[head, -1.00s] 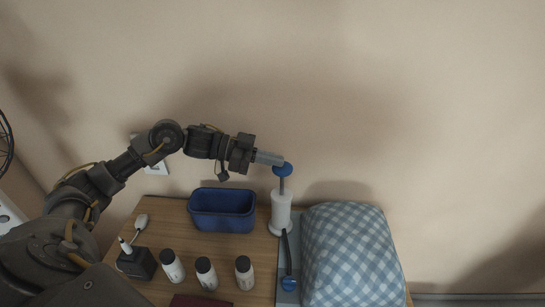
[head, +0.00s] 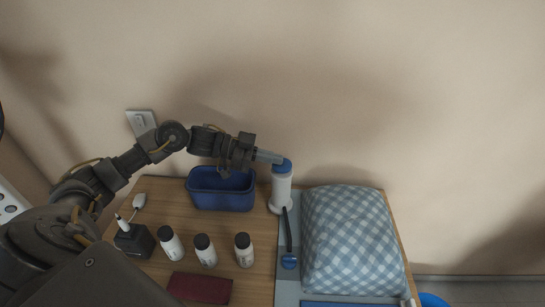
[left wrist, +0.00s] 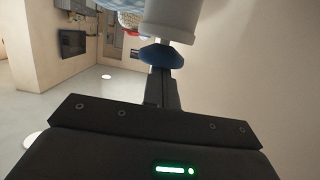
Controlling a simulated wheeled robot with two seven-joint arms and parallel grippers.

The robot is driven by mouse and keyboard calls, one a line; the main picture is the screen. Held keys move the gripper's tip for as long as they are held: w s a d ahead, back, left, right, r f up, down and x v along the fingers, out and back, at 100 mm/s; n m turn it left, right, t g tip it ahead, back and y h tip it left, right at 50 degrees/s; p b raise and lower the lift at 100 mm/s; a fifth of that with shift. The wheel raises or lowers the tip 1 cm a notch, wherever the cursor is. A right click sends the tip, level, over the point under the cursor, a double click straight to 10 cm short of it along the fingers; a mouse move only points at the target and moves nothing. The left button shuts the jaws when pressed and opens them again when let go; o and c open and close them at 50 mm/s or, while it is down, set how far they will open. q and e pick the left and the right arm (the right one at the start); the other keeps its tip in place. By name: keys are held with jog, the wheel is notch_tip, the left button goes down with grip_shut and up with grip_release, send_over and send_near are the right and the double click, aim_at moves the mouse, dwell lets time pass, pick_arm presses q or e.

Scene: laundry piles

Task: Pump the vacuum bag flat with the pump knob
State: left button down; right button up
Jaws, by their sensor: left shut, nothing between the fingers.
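The hand pump (head: 281,191) is a white upright cylinder at the back of the table. In the left wrist view the fingertips (left wrist: 162,74) meet the blue knob (left wrist: 161,55), with the white cylinder (left wrist: 172,18) beyond. The vacuum bag (head: 350,240), blue-and-white checked, lies puffed up at the right. A dark hose (head: 288,232) runs from the pump to a blue valve (head: 289,261).
A blue bin (head: 222,190) stands left of the pump. Several white bottles with dark caps (head: 205,250), a black box (head: 135,240) and a dark red book (head: 200,289) are on the wooden table (head: 258,232). The wall is close behind.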

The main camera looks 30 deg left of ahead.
pick_arm(q)
notch_tip(320, 180, up, 4)
jog(key=p, duration=0.4)
jog(key=shift+r+p, duration=0.2)
jog(key=shift+p, duration=0.1)
jog(key=b+v, duration=0.4)
jog(key=v, duration=0.6)
jog(key=shift+f, duration=0.25)
dwell(0.6)
